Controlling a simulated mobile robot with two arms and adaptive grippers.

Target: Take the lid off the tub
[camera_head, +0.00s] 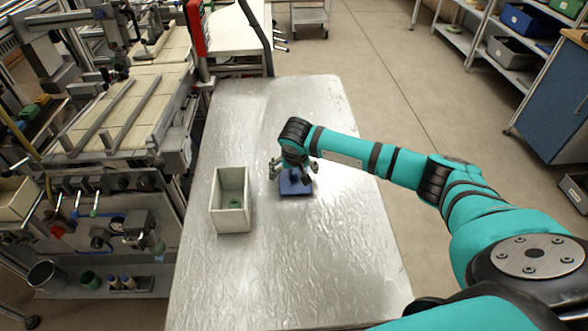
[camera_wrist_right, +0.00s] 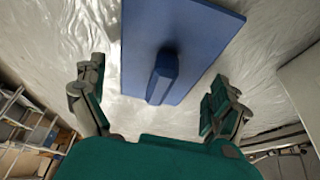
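A blue rectangular lid (camera_head: 297,189) with a raised bar handle (camera_wrist_right: 161,80) lies flat near the middle of the metal table; it fills the top of the right wrist view (camera_wrist_right: 200,30). I see no tub wall under it. A cream open-topped tub (camera_head: 230,221) stands to its left, apart from it, with a small green thing (camera_head: 235,203) inside. My right gripper (camera_head: 295,172) is just above the lid. In the right wrist view its fingers (camera_wrist_right: 152,88) are spread on either side of the handle, not touching it. My left gripper is out of view.
The shiny metal table (camera_head: 290,270) is clear in front of and behind the tub and lid. A machine with a conveyor (camera_head: 125,110) stands along the table's left side. Shelves with bins (camera_head: 510,52) and a blue cabinet (camera_head: 552,100) are at the far right.

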